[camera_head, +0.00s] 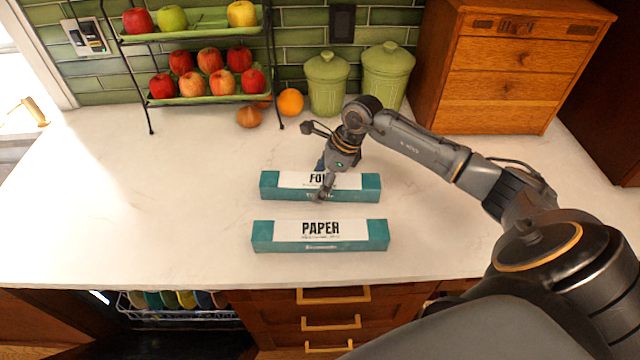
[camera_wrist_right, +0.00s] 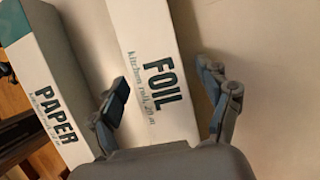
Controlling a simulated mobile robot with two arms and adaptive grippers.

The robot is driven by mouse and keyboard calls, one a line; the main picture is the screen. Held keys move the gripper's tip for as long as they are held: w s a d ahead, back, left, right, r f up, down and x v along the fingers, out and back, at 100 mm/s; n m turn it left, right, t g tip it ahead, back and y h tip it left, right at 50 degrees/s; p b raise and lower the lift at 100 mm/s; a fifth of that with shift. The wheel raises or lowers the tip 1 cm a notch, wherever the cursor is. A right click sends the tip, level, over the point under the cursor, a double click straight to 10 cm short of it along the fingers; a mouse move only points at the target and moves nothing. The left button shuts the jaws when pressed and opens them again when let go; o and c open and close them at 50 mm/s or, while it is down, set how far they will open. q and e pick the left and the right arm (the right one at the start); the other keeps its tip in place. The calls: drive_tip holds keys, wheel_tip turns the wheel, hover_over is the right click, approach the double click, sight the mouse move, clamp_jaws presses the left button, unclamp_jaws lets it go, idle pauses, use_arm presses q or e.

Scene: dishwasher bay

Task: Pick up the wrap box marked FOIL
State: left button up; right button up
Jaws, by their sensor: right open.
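The teal and white wrap box marked FOIL (camera_head: 352,187) lies flat on the counter in the head view, partly hidden by my right gripper. My right gripper (camera_head: 322,180) is over it, pointing down. In the right wrist view the FOIL box (camera_wrist_right: 150,50) runs between the two open fingers of the right gripper (camera_wrist_right: 165,95), one on each side. I cannot tell whether the fingers touch it. The similar box marked PAPER (camera_head: 320,236) lies in front of it and shows at the left of the right wrist view (camera_wrist_right: 45,75). My left gripper is not in view.
A rack with apples (camera_head: 205,100) stands at the back left, with an orange (camera_head: 290,102) beside it. Two green canisters (camera_head: 326,85) and a wooden drawer chest (camera_head: 510,70) stand at the back. The counter (camera_head: 150,210) is clear at the left.

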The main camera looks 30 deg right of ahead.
drive_tip(key=c, duration=1.4)
drive_tip(key=shift+r, duration=0.1)
